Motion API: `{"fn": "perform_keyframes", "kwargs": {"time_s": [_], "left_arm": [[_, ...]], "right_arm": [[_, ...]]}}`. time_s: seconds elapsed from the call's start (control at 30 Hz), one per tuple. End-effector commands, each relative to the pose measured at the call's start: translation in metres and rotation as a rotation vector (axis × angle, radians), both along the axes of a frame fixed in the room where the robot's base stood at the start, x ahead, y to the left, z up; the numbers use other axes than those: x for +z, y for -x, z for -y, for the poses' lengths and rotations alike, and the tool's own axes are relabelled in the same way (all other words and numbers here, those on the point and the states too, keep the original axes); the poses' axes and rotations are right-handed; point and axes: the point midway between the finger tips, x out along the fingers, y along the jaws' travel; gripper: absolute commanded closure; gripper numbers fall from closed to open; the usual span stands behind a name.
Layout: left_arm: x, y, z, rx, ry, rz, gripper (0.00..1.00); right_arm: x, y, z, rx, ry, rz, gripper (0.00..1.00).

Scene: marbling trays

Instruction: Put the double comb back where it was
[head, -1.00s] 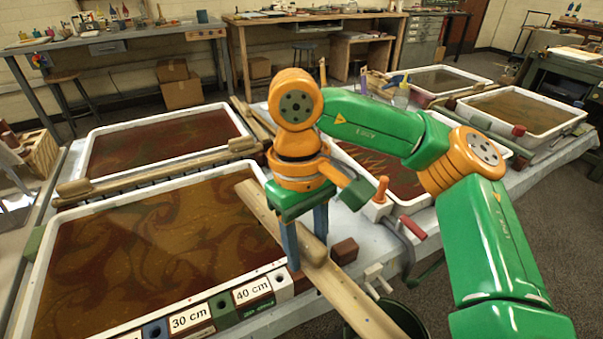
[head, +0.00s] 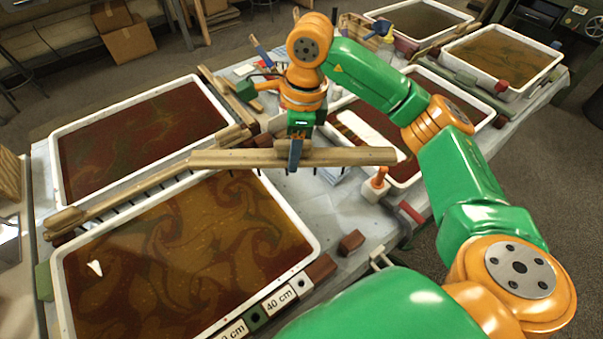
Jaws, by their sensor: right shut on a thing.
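My right gripper (head: 295,152) is shut on the double comb (head: 350,156), a long pale wooden bar with a shorter raised wooden piece along its middle. The bar is held about level and crosswise, above the table's middle, with its left end over the far edge of the near tray (head: 310,232). A few short dark teeth show under it. Another wooden comb (head: 130,190) with a row of teeth lies between the near tray and the far-left tray (head: 52,160). My left gripper is not in view.
A tray (head: 490,112) behind the held bar is partly covered by my arm. A white bottle with an orange top (head: 375,186) and a dark red block (head: 351,242) stand right of the near tray. Labelled blocks (head: 278,299) line its front edge.

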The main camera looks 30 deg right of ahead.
Motion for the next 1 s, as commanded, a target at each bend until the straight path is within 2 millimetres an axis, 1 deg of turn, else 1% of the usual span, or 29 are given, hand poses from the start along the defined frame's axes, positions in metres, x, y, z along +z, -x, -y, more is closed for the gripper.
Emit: {"fn": "perform_keyframes", "kwargs": {"time_s": [0.03, 0.1, 0.2, 0.3, 0.33, 0.37, 0.43, 0.6, 0.67, 0.8, 0.9, 1.0], "left_arm": [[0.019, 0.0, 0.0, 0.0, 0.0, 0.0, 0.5], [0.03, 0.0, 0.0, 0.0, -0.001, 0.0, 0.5], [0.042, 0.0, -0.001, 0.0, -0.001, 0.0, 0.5], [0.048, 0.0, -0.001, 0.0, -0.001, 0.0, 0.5], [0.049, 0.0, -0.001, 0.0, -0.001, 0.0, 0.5], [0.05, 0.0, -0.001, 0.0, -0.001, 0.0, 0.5], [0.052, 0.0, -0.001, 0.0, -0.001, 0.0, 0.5], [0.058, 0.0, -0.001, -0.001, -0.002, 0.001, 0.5], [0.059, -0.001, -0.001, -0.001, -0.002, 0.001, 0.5], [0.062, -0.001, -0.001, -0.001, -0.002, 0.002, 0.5], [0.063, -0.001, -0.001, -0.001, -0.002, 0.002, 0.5], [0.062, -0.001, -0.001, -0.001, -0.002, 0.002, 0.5]], "right_arm": [[0.012, -0.003, 0.003, -0.144, -0.001, -0.004, 0.95], [0.014, -0.008, 0.009, -0.373, -0.001, -0.005, 0.95], [0.015, -0.013, 0.017, -0.65, 0.0, -0.003, 0.95], [0.015, -0.016, 0.023, -0.838, 0.001, -0.002, 0.95], [0.014, -0.016, 0.025, -0.876, 0.001, -0.003, 0.95], [0.013, -0.017, 0.026, -0.905, 0.001, -0.002, 0.95], [0.003, -0.017, 0.027, -0.946, 0.002, -0.005, 0.95], [-0.039, -0.016, 0.027, -0.954, 0.004, -0.006, 0.95], [-0.049, -0.016, 0.027, -0.954, 0.002, -0.005, 0.95], [-0.078, -0.016, 0.027, -0.953, 0.002, -0.006, 0.95], [-0.089, -0.017, 0.027, -0.95, 0.002, -0.002, 0.95], [-0.09, -0.018, 0.027, -0.949, -0.001, 0.0, 0.95]]}}
